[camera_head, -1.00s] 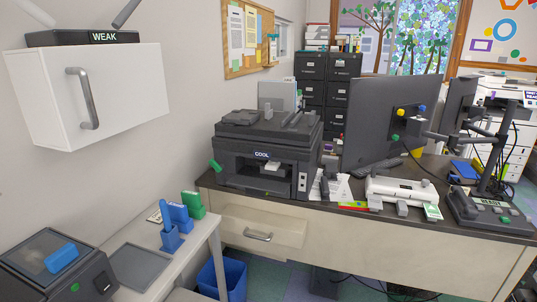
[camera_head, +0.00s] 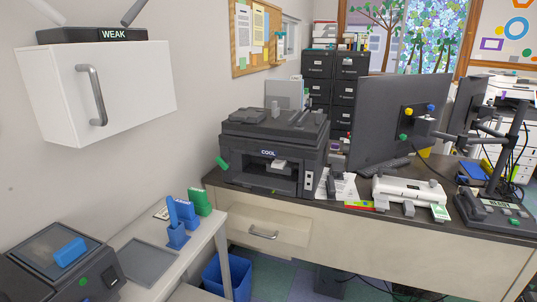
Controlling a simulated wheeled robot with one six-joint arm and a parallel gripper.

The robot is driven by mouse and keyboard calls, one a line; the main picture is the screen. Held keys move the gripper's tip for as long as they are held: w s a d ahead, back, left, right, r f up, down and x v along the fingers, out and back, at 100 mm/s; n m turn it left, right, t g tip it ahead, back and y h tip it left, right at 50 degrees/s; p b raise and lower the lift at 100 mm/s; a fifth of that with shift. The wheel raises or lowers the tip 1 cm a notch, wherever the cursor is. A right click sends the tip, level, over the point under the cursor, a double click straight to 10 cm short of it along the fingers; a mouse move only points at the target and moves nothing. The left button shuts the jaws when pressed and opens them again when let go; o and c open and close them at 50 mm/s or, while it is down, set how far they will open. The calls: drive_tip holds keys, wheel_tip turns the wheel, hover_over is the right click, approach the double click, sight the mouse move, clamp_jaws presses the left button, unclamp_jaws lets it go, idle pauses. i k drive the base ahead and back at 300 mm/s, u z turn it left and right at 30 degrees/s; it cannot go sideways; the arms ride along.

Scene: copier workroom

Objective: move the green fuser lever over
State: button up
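The green fuser lever (camera_head: 222,163) sticks out from the left side of the black copier (camera_head: 262,178), tilted, with its free end up and to the left. The copier stands at the left end of the dark-topped desk and its front label reads "COOL". My gripper is not visible in this view, so I cannot see where it is relative to the lever.
A white wall cabinet (camera_head: 135,95) juts out at upper left. A low side table holds a grey pad (camera_head: 150,262), a blue holder (camera_head: 178,236) and a black device (camera_head: 60,285). A blue bin (camera_head: 226,275) stands below. A large monitor (camera_head: 385,120) stands right of the copier.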

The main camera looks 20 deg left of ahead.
sight(224, 166)
drive_tip(key=k, duration=0.6)
drive_tip(key=u, duration=0.55)
drive_tip(key=i, duration=0.8)
drive_tip(key=u, duration=0.55)
drive_tip(key=i, duration=0.6)
drive_tip(key=z, duration=0.05)
